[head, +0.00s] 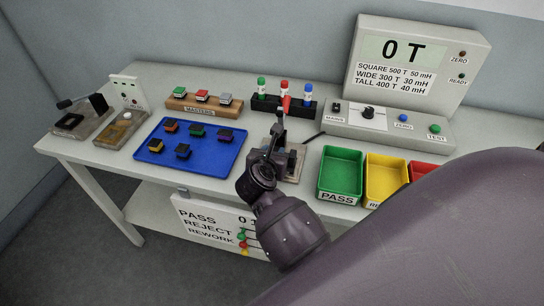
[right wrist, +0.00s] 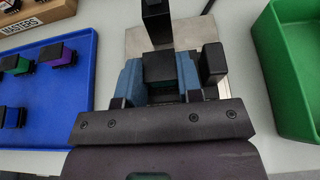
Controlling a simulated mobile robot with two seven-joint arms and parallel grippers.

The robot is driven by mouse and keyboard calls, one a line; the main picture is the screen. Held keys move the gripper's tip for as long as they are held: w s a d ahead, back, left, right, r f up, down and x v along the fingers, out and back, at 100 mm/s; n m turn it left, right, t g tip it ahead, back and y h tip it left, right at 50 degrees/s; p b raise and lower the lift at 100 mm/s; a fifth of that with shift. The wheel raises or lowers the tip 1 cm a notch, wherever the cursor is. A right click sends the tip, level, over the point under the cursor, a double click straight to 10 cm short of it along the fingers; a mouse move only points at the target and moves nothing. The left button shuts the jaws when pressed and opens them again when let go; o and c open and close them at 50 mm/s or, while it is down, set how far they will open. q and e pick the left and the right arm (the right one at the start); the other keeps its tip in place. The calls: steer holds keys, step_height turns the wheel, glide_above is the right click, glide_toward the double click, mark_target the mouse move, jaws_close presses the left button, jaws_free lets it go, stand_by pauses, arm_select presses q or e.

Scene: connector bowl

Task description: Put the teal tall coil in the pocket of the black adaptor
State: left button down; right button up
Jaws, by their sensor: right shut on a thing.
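My right gripper (head: 271,156) is low over the metal-plated fixture at the table's front middle. In the right wrist view the two blue finger pads of my right gripper (right wrist: 159,80) are shut on a block with a black top (right wrist: 158,66), taken as the teal tall coil; its sides are mostly hidden. Beyond it are the fixture's metal plate (right wrist: 188,35), a dark upright post (right wrist: 157,22) and, to the right, a black block (right wrist: 213,63). The black adaptor's pocket cannot be made out, nor whether the coil is seated. My left gripper is not in view.
A blue tray (head: 212,165) with several coils lies left of the fixture. Green (head: 341,198) and yellow bins stand to the right, with a red one partly hidden by my arm. The masters' block (head: 205,104), black marker rack (head: 270,104) and tester (head: 405,124) stand behind.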

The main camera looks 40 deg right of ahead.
steer(key=shift+r, duration=0.15)
steer(key=shift+f, duration=0.2)
steer(key=o, duration=0.7)
steer(key=shift+r, duration=0.1)
